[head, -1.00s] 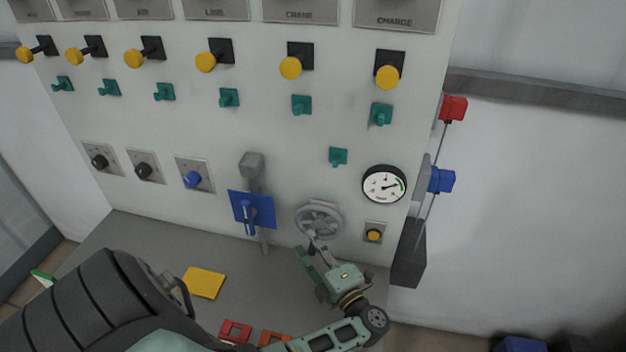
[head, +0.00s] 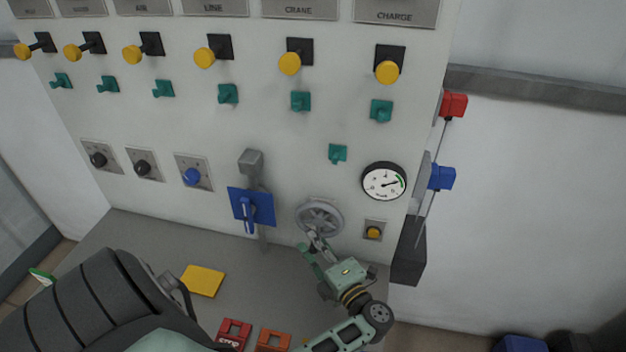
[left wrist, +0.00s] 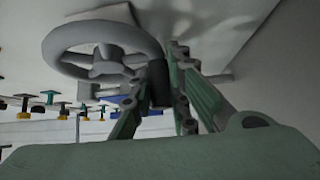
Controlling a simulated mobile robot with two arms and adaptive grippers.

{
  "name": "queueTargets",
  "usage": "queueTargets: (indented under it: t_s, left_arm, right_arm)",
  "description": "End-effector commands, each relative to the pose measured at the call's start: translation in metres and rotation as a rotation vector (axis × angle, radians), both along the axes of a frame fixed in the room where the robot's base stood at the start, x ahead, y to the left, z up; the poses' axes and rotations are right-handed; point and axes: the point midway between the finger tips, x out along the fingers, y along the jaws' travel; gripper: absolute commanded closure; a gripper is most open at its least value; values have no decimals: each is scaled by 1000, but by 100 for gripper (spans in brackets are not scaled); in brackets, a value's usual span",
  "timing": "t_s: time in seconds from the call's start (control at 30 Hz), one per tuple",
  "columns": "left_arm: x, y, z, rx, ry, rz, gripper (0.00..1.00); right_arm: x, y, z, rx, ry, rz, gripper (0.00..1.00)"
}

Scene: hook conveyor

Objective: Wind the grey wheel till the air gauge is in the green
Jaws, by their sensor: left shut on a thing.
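The grey wheel (head: 320,217) is a spoked handwheel low on the panel front; it also shows large in the left wrist view (left wrist: 102,50). A dark handle (left wrist: 160,83) stands out from its rim. My left gripper (head: 313,242) is at the wheel's lower edge, its green fingers (left wrist: 155,100) on either side of the handle and shut on it. The air gauge (head: 384,182) is a round white dial above right of the wheel. Its needle points right, close to the green band; I cannot tell exactly whether it lies within it. My right gripper is not in view.
A blue plate with a lever (head: 252,208) is left of the wheel, and a yellow button (head: 373,232) is to its right. A yellow plate (head: 203,281) and red and orange blocks (head: 272,341) lie on the grey ledge (head: 130,235) below.

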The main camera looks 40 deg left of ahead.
Motion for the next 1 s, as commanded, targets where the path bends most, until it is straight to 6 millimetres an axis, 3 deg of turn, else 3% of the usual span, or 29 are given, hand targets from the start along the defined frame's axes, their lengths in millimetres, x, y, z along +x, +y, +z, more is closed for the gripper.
queueTargets:
  t_s: [0.47,0.5,0.7,1.0]
  left_arm:
    - [2,-3,1,-66,-39,1,100]
    - [2,-3,1,-66,-39,1,83]
    - [2,-3,1,-66,-39,1,66]
    - [2,-3,1,-66,-39,1,66]
  right_arm:
    - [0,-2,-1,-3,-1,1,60]
    - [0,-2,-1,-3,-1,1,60]
    - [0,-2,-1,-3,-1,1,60]
    - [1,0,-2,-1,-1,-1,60]
